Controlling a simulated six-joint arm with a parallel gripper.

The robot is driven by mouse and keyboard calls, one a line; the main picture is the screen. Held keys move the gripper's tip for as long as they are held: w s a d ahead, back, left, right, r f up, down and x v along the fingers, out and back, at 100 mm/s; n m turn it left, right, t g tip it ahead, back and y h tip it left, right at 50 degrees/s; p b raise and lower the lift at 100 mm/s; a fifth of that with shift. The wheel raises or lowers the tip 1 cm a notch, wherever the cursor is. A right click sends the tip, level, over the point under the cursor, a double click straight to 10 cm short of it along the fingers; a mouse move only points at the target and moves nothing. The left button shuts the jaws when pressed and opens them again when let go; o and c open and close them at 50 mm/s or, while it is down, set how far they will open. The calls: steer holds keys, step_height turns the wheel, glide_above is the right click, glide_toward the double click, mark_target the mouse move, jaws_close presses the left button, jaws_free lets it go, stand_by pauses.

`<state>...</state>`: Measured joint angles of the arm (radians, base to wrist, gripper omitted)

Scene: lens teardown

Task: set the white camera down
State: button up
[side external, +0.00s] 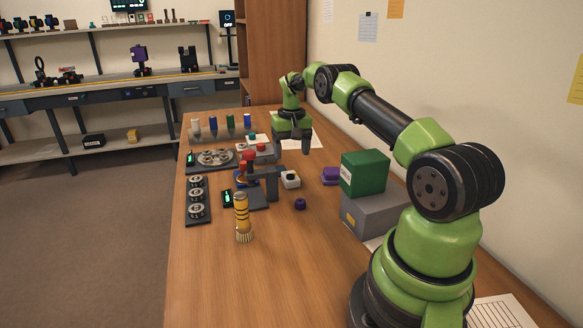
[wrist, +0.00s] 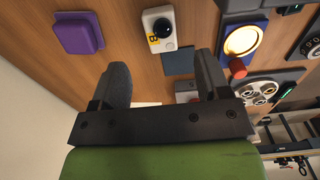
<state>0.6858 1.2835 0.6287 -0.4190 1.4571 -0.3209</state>
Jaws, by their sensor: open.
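The white camera (side external: 290,180) sits on the wooden table just right of the grey fixture, small in the side view. In the wrist view the white camera (wrist: 166,42) shows a round black lens and a yellow label, at the top, beyond my fingertips. My gripper (side external: 292,149) is above the table, behind the camera in the side view. In the wrist view my gripper (wrist: 162,68) has its two fingers wide apart with nothing between them. The fingers are apart from the camera.
A purple block (wrist: 78,34) lies left of the camera in the wrist view. A grey fixture (side external: 265,172) with red parts stands close by. The table's near middle is clear.

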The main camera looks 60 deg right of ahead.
steer(key=s+a+r+n+t, duration=0.1)
steer(key=a+r+t, duration=0.1)
steer(key=a+r, duration=0.8)
steer(key=s+a+r+n+t, duration=0.1)
steer(key=a+r+n, duration=0.1)
steer(key=a+r, duration=0.85)
steer(key=s+a+r+n+t+y, duration=0.1)
steer(key=s+a+t, duration=0.1)
steer(key=s+a, duration=0.3)
steer(key=s+a+n+t+y, duration=0.1)
steer(key=s+a, duration=0.5)
steer(key=s, duration=0.7)
steer(key=shift+s+r+t, duration=0.35)
steer(key=shift+s+t, duration=0.05)
steer(key=shift+t, duration=0.2)
